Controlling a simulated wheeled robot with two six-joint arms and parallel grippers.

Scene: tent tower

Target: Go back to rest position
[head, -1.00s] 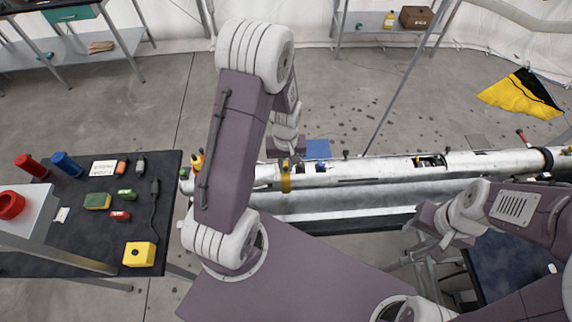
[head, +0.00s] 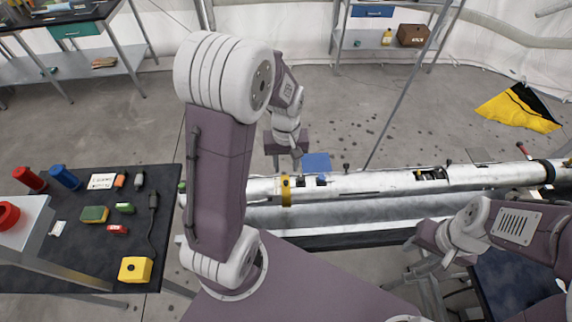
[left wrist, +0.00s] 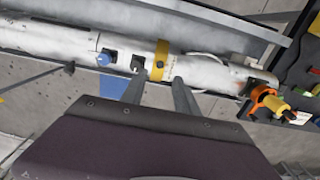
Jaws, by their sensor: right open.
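My left gripper (head: 287,156) is above the far side of a long white tube (head: 350,184), near its yellow band (head: 286,190). In the left wrist view its two fingers (left wrist: 158,92) are apart with nothing between them, and the tube (left wrist: 205,72) with the yellow band (left wrist: 160,60) lies beyond them. My right gripper (head: 411,243) is low at the right, on the near side of the tube. It is small and partly hard to make out, but it looks open and empty.
A dark table (head: 75,240) at the left holds a red and a blue cylinder, a yellow box (head: 135,270) and several small parts. A blue patch (head: 316,162) shows behind the tube. Shelves (head: 385,48) stand at the back. A yellow and black cloth (head: 518,108) lies on open floor.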

